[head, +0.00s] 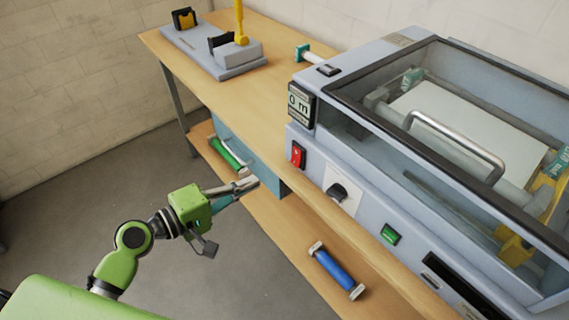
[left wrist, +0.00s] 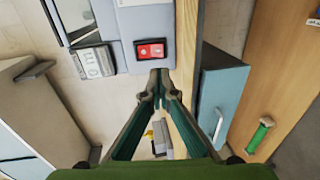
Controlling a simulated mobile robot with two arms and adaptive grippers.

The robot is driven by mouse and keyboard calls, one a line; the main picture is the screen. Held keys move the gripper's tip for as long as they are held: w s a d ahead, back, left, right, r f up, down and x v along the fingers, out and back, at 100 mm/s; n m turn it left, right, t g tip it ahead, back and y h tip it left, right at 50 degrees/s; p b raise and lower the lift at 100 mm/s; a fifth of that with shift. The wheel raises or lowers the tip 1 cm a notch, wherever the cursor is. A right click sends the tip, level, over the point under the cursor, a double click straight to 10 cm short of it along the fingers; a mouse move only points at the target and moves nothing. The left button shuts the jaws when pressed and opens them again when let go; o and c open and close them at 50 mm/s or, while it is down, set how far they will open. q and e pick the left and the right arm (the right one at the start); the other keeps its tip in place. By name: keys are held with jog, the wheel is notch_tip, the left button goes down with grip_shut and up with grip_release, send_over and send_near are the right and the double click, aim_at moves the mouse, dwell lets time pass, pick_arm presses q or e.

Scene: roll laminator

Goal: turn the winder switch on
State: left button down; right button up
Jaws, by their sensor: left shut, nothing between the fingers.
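The roll laminator (head: 330,92) stands on the wooden bench. A red rocker switch (head: 298,155) is on its front panel, below the small display; it also shows in the left wrist view (left wrist: 151,50). No label says which switch is the winder's. My right gripper is out of view.
The bench edge (head: 318,205) runs below the panel. A blue-grey drawer box (head: 262,168) hangs under it, close to my left gripper. A green roll (head: 228,155) and a blue roll (head: 335,270) lie on the lower shelf. A grey device (head: 225,60) stands at the back.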

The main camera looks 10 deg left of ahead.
aim_at(294, 163)
pick_arm(q)
jog(key=p+x, duration=0.3)
jog(key=x, duration=0.6)
jog(key=shift+w+d, duration=0.25)
jog(key=shift+w, duration=0.1)
jog(key=shift+w+d+f, duration=0.2)
jog(key=shift+w+d, duration=0.15)
jog(key=shift+w, duration=0.05)
jog(key=b, duration=0.2)
jog(key=f+b, duration=0.1)
jog(key=b, duration=0.1)
jog(key=shift+w+d+t, duration=0.15)
jog(key=shift+w+t, duration=0.05)
jog(key=shift+t, duration=0.1)
jog(key=shift+w+r, duration=0.1)
jog(key=shift+r, duration=0.3)
